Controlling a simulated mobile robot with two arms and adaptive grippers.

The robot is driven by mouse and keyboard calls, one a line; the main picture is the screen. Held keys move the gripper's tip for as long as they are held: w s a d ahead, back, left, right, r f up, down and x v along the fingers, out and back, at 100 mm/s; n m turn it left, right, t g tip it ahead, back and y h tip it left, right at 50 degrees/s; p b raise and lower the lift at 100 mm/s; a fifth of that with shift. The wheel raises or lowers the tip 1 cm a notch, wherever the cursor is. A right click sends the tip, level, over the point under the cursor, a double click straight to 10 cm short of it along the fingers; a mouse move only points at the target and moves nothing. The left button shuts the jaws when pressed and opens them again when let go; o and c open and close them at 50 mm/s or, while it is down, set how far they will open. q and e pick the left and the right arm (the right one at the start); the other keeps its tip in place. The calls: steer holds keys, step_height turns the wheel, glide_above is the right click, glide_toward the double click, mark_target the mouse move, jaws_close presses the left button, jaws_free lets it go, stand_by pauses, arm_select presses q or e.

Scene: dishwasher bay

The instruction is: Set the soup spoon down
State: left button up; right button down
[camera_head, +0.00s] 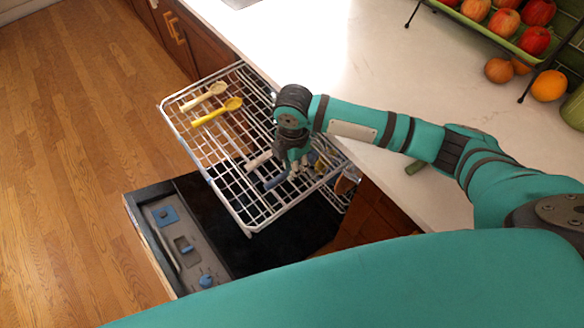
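A cream spoon (205,97) and a yellow spoon (217,112) lie apart on the left part of the white wire rack (238,211). I cannot tell which one, if either, is the soup spoon. My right gripper (295,167) is over the right part of the rack, pointing down. Its fingers are small and dark against the wires, so I cannot tell whether they are open or hold something. A pale handle-like piece (258,160) and a blue piece (275,181) show on the rack beside the gripper. My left gripper is out of view.
The open dishwasher door (188,240) lies below the rack. A fruit stand (500,35) and oranges (549,86) stand at the upper right.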

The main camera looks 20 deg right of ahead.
steer(key=shift+f, duration=1.15)
steer(key=shift+f, duration=0.15)
steer(key=c, duration=1.2)
jaws_free()
step_height(320, 180, up, 12)
steer(key=shift+r+b, duration=0.2)
steer(key=shift+b, duration=0.2)
steer(key=shift+d, duration=0.1)
